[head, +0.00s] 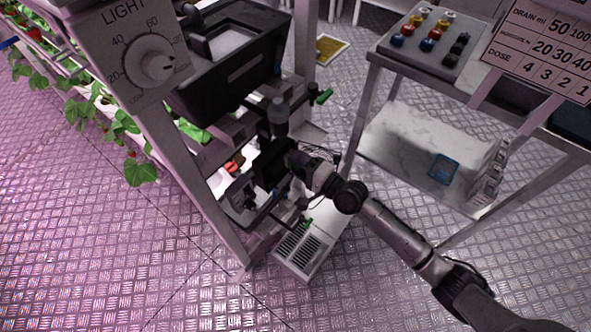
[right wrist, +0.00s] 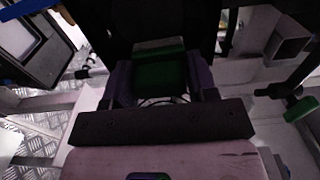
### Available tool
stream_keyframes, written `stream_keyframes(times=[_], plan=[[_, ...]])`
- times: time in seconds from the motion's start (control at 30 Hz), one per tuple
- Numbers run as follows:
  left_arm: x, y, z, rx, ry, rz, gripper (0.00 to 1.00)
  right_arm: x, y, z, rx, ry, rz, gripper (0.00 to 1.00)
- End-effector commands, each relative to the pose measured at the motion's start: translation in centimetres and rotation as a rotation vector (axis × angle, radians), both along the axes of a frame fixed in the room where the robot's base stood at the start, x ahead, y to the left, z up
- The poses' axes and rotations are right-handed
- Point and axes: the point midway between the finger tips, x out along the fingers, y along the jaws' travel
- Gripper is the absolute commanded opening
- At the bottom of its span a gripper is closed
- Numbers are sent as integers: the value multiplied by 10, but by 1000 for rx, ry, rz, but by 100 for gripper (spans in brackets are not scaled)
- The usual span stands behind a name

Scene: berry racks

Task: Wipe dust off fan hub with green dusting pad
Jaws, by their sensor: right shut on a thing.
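The green dusting pad (right wrist: 160,75) is between the two fingers of my right gripper (right wrist: 161,82) in the right wrist view. The gripper is shut on it. The pad's upper edge looks paler than its dark green face. In the head view, my right arm comes in from the lower right, and its dark gripper end is among the dark parts of the white rack frame. The pad cannot be made out there. The fan hub cannot be made out in either view; the area beyond the pad is very dark. My left gripper is not in view.
A black bin (head: 230,60) stands above the gripper, beside the LIGHT dial panel (head: 125,50). Green-ended handles (head: 323,96) stick out of the rack. A white vented box (head: 300,250) is below. A bench with coloured knobs (head: 430,42) stands right. Open floor lies in front.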

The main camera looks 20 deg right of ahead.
Motion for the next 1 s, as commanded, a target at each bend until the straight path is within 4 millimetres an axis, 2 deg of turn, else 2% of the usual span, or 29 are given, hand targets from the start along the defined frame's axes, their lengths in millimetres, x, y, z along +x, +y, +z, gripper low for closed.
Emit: stream_keyframes(times=[0.27,0.6,1.0], plan=[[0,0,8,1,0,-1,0,-3,6,3,2,1,1,33],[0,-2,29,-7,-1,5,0,-16,27,3,1,2,1,33],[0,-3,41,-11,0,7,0,-23,43,3,0,1,1,33]])
